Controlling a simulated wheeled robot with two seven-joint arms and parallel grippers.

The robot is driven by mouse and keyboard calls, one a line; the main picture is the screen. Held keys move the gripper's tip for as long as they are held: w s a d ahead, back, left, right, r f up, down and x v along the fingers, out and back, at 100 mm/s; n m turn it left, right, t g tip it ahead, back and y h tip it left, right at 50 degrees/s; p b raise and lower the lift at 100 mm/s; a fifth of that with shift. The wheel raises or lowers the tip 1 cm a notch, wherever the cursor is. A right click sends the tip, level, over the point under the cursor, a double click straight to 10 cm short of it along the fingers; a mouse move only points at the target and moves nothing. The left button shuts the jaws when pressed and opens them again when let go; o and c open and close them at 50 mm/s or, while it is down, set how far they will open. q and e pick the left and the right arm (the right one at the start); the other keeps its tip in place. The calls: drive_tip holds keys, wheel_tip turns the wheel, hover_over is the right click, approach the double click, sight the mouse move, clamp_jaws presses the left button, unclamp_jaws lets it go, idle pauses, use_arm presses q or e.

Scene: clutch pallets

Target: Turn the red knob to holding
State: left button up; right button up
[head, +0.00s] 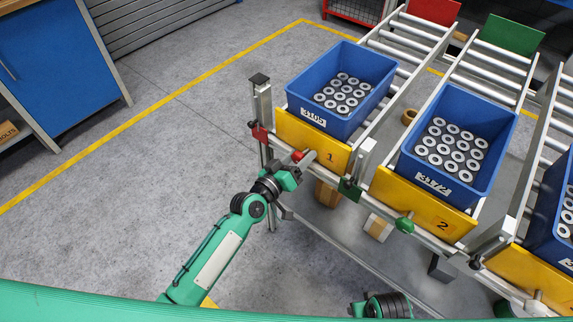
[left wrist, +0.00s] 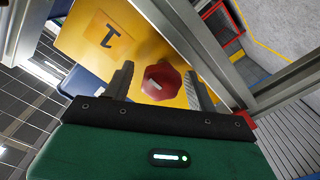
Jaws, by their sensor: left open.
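The red knob (left wrist: 162,82) is an eight-sided-looking knob with a short pale mark, on the yellow plate (left wrist: 85,30) marked 1. In the left wrist view it lies between the two fingers of my open left gripper (left wrist: 160,84), with gaps visible on both sides. In the head view the red knob (head: 297,156) shows at the front of the yellow plate, just beyond my left gripper (head: 298,167), which partly hides it. No holding label is readable. My right gripper is not in view.
Blue crates of metal rings (head: 311,118) stand on roller lanes behind yellow plates 1 and 2 (head: 440,222). A green knob (head: 404,225) sits on the front rail near plate 2. A metal post (head: 262,105) with a red bracket stands left of plate 1. Floor at left is clear.

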use_arm(q)
drive_tip(key=shift+f, duration=0.15)
drive_tip(key=m+b, duration=0.1)
drive_tip(key=m, duration=0.2)
drive_tip(key=shift+f, duration=0.1)
drive_tip(key=m+b, duration=0.1)
drive_tip(key=m, duration=0.2)
drive_tip(key=shift+m, duration=0.4)
drive_tip(key=v, duration=1.3)
drive_tip(key=s+a+f+n+g+y+p, duration=0.1)
drive_tip(key=s+a+f+g+y+p, duration=0.1)
drive_tip(key=a+f+p, duration=0.3)
drive_tip(key=s+a+f+n+g+y+p, duration=0.2)
drive_tip(key=a+f+y+p, duration=0.3)
drive_tip(key=f+p, duration=0.5)
drive_tip(key=shift+s+a+f+g, duration=0.55)
drive_tip(key=shift+s+f, duration=0.3)
drive_tip(key=shift+f, duration=1.3)
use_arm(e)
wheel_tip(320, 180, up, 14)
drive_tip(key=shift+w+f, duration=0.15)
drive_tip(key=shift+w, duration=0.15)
